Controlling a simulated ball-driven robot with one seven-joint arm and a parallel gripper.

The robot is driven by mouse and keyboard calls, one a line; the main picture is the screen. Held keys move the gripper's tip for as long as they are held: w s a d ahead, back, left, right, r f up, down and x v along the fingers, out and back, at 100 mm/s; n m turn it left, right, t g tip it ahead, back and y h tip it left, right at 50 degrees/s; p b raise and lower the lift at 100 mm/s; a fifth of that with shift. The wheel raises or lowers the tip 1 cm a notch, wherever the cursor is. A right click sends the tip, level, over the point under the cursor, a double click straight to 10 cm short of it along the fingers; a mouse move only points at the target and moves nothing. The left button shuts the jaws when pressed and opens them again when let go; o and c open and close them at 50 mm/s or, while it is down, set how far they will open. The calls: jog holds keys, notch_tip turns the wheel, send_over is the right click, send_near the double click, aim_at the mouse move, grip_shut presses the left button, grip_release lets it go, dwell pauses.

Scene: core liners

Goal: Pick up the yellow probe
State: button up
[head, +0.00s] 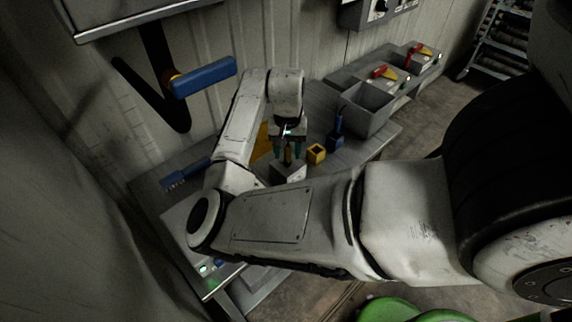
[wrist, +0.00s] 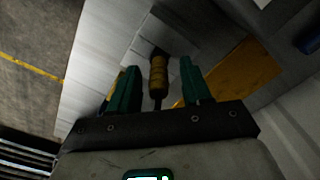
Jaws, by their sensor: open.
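The yellow probe (wrist: 158,76) has a ribbed yellow grip and a dark thin end. In the wrist view it lies between the two teal fingers of my gripper (wrist: 158,66), with a gap visible on each side. In the head view my gripper (head: 288,150) points down over a pale grey block (head: 288,172) on the table. Only a small yellow part of the probe (head: 287,157) shows between the fingers there. The gripper is open and does not hold the probe.
On the table (head: 370,147), a hollow yellow cube (head: 316,154) and a blue tool (head: 336,141) stand right of my gripper, near a grey bin (head: 367,108). A blue brush (head: 185,177) lies left. A blue-handled lever (head: 204,77) juts from the wall.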

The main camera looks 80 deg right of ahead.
jog(key=shift+s, duration=0.1)
jog(key=shift+c, duration=0.4)
grip_shut()
jog(key=shift+r, duration=0.1)
